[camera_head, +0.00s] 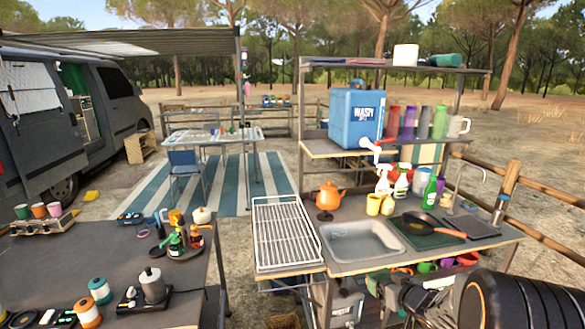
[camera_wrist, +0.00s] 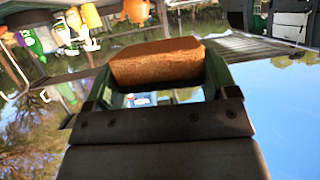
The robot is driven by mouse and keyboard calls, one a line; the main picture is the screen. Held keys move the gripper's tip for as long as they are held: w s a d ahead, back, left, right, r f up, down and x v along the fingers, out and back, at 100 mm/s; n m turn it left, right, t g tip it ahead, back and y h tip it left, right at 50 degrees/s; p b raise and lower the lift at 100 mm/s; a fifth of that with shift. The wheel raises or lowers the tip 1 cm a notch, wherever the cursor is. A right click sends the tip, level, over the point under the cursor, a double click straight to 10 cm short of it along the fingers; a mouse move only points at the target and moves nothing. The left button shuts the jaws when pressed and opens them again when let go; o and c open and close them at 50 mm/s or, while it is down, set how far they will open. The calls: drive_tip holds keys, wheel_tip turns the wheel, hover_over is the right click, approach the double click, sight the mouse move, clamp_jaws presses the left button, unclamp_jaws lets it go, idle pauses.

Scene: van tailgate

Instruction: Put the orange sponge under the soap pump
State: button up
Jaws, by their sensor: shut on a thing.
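My gripper (camera_wrist: 160,78) is shut on the orange sponge (camera_wrist: 155,62) in the wrist view, with one finger at each end of it. The sponge is a rough orange block, held in the air and touching nothing else that I can see. I cannot make out the sponge in the head view. I cannot tell for sure which thing is the soap pump. Two white spray-type bottles (camera_head: 384,178) and a green bottle (camera_head: 429,191) stand behind the sink on the right-hand counter. They also show, upside down, at the wrist view's upper left.
The counter holds a steel sink (camera_head: 361,240), a wire drying rack (camera_head: 285,235), an orange kettle (camera_head: 327,196), yellow cups (camera_head: 373,204) and a frying pan (camera_head: 432,225). A blue water container (camera_head: 357,117) stands on the shelf above. A dark table (camera_head: 90,255) with crowded items is at left.

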drive_tip(key=shift+w+d+r+m+h, duration=0.3)
drive_tip(key=shift+w+d+r+h, duration=0.1)
drive_tip(key=shift+w+d+r, duration=0.35)
drive_tip(key=shift+w+a+f, duration=0.15)
drive_tip(key=shift+w+a, duration=0.05)
drive_tip(key=shift+w, duration=0.05)
drive_tip(key=shift+w+a+f+m+h, duration=0.1)
drive_tip(key=shift+w+f+m+h, duration=0.1)
drive_tip(key=shift+f+m+h, duration=0.35)
drive_tip(key=s+a+f+m+h, duration=0.1)
drive_tip(key=a+f, duration=0.3)
drive_tip(key=f, duration=0.5)
drive_tip(key=s+a+f+m+h, duration=0.1)
drive_tip(key=a+f+h, duration=0.1)
drive_tip(key=a+f, duration=0.45)
drive_tip(key=s+f, duration=0.5)
drive_tip(key=s, duration=0.3)
drive_tip(key=shift+s+d+t+y, duration=0.15)
drive_tip(key=shift+d+t+y, duration=0.15)
drive_tip(key=shift+t+y, duration=0.15)
drive_tip(key=shift+d, duration=0.15)
